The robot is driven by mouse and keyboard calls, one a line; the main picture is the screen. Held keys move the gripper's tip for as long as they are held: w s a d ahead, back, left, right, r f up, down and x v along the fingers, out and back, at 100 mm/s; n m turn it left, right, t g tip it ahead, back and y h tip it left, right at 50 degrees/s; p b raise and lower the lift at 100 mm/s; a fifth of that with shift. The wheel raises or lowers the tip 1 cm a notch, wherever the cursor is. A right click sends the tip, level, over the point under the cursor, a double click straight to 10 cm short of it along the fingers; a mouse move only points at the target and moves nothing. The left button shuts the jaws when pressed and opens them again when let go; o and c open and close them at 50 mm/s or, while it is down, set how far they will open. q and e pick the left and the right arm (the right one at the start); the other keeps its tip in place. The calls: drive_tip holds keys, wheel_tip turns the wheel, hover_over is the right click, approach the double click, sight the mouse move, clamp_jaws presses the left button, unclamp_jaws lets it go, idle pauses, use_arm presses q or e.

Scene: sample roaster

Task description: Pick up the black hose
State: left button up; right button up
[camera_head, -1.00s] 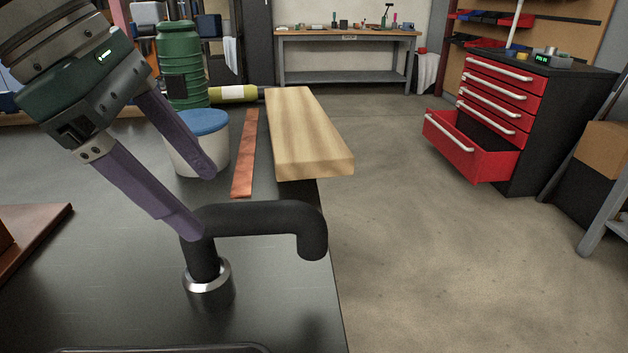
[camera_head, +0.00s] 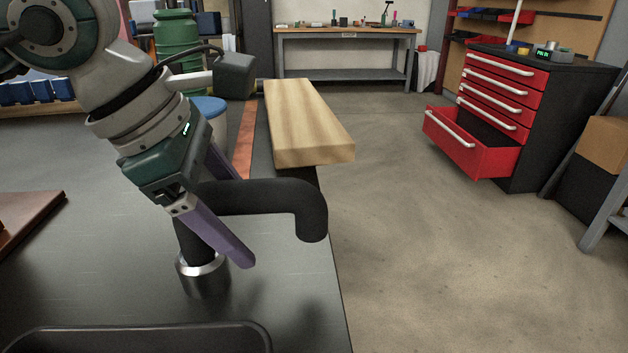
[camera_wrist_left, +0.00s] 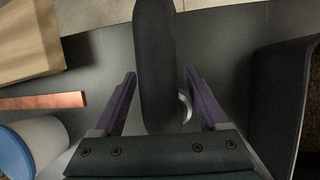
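The black hose (camera_head: 262,196) is a bent tube on the dark bench top. One leg stands down into a metal collar (camera_head: 203,270), and its other end bends down over the bench's right edge. My left gripper (camera_head: 243,222) is open, with one purple finger in front of the hose and the other behind it. In the left wrist view the hose (camera_wrist_left: 155,60) runs between the two spread fingers (camera_wrist_left: 162,84) with gaps on both sides. Part of the hose's upright leg is hidden by the near finger. My right gripper does not show.
A wooden block (camera_head: 305,125), a copper strip (camera_head: 245,140) and a white tub with a blue lid (camera_head: 209,106) are behind the hose. A black tray (camera_head: 150,337) lies in front. Open floor is right, before a red drawer cabinet (camera_head: 485,110).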

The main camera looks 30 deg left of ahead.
use_arm(q)
clamp_jaws()
idle(0.4)
drive_tip(key=shift+r, duration=0.15)
drive_tip(key=s+d+r+m+g+p, duration=0.1)
drive_tip(key=r+m+p, duration=0.6)
drive_tip(key=r+p, duration=1.8)
drive_tip(key=s+d+r+m+g+p, duration=0.2)
drive_tip(key=r+m+p, duration=0.6)
drive_tip(key=r+p, duration=1.7)
drive_tip(key=s+d+r+m+g+p, duration=0.1)
drive_tip(key=s+r+m+g+p, duration=0.4)
drive_tip(key=r+p, duration=2)
wheel_tip(320, 180, up, 13)
drive_tip(key=m, duration=0.3)
drive_tip(key=shift+s+d+f+g+p, duration=0.2)
drive_tip(key=shift+g+p, duration=0.1)
drive_tip(key=shift+p, duration=0.05)
